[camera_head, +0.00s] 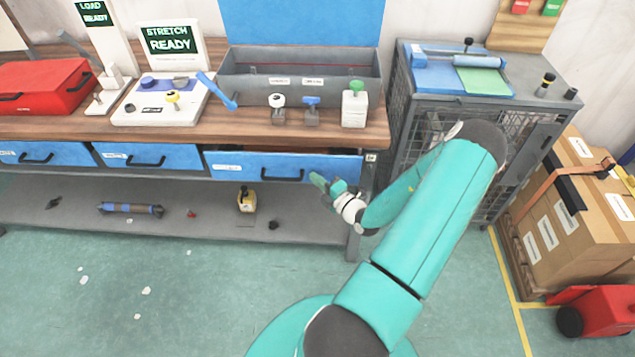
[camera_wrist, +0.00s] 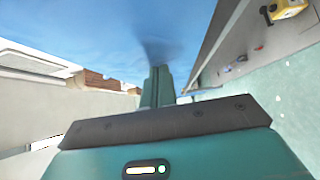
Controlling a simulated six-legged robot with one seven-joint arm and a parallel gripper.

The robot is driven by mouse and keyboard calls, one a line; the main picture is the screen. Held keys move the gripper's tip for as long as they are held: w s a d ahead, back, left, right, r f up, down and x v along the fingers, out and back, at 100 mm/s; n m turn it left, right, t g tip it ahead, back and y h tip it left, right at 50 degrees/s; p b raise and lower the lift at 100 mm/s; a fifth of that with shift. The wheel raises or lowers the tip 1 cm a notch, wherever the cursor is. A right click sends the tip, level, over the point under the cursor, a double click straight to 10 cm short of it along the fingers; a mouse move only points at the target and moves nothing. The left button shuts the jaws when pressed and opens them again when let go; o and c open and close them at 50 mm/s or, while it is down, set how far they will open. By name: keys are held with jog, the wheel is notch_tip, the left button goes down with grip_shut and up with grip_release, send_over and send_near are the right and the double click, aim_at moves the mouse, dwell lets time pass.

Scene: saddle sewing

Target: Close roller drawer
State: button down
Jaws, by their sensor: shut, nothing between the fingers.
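The right-hand blue drawer (camera_head: 240,164) under the wooden workbench has a dark bar handle (camera_head: 283,174) and a small white label too small to read. Its front stands slightly forward of the other drawers, with a narrow dark gap above it. My gripper (camera_head: 316,180) is shut and empty at the lower right part of this drawer front, right of the handle. In the wrist view, my closed fingers (camera_wrist: 157,80) point at a blurred blue surface (camera_wrist: 100,35), the drawer front. I cannot tell whether the fingertips touch it.
Two more blue drawers (camera_head: 148,156) sit flush to the left. The lower shelf (camera_head: 90,216) holds a roller (camera_head: 130,209) and a yellow item (camera_head: 246,200). A grey wire-sided cabinet (camera_head: 400,110) stands right of the bench, with boxes (camera_head: 570,220) beyond. Floor in front is mostly clear.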

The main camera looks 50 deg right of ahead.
aim_at(319, 173)
jog(key=w+d, duration=0.2)
jog(key=shift+w+d, duration=0.1)
jog(key=shift+d, duration=0.25)
jog(key=shift+w+d+r, duration=0.15)
jog(key=shift+w+d, duration=0.1)
jog(key=shift+d, duration=0.2)
